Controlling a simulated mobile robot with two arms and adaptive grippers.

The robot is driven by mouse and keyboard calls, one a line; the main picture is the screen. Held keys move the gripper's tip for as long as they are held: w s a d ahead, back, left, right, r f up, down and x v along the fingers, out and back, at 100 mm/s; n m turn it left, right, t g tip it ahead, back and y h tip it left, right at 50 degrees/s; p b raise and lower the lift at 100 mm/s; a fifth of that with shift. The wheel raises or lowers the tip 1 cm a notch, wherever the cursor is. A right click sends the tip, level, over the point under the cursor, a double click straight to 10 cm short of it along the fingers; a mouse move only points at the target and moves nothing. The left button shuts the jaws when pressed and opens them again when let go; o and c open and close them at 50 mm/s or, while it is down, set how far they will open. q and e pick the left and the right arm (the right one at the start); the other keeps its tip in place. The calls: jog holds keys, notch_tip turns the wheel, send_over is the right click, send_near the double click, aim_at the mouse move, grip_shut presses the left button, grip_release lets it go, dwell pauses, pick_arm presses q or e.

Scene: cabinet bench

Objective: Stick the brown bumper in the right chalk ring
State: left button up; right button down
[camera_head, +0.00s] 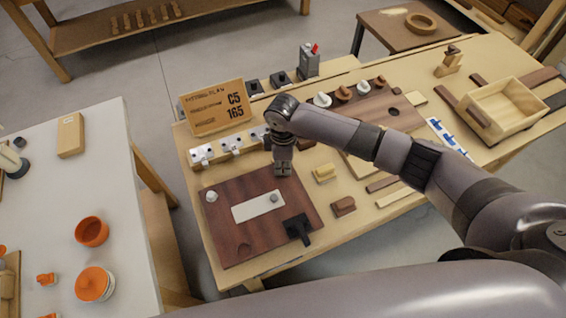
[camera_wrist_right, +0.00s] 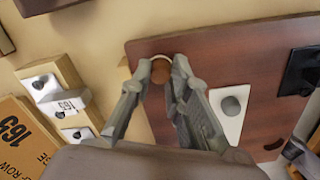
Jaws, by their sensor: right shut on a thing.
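My right gripper (camera_head: 284,170) hangs over the upper right corner of the dark red-brown board (camera_head: 224,228). In the right wrist view its fingers (camera_wrist_right: 160,75) are closed on a small round brown bumper (camera_wrist_right: 161,71). A pale arc, likely part of the chalk ring (camera_wrist_right: 157,57), shows beside the bumper at the fingertips. I cannot tell whether the bumper touches the board. A white plate (camera_head: 250,208) with a grey disc lies mid-board. A white round piece (camera_head: 211,197) sits at the board's left corner. My left gripper is not in view.
A black fixture (camera_head: 298,229) sits at the board's right edge. White blocks with hooks (camera_head: 232,145) and a sign (camera_head: 213,108) stand behind it. A wooden box (camera_head: 505,105) is farther right.

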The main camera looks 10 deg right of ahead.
jog(key=shift+s+f+p, duration=0.2)
jog(key=shift+f+p, duration=0.05)
jog(key=shift+p, duration=0.15)
dwell(0.9)
jog(key=c, duration=1.9)
grip_release()
jog(key=o, duration=0.5)
jog(key=shift+w+r, duration=0.15)
jog(key=shift+c, duration=0.2)
jog(key=shift+o, duration=0.2)
jog(key=o, duration=0.4)
jog(key=shift+w, duration=0.1)
jog(key=shift+c, duration=0.2)
jog(key=shift+r, duration=0.15)
jog(key=shift+r+p, duration=3.7)
jog(key=shift+p, duration=0.3)
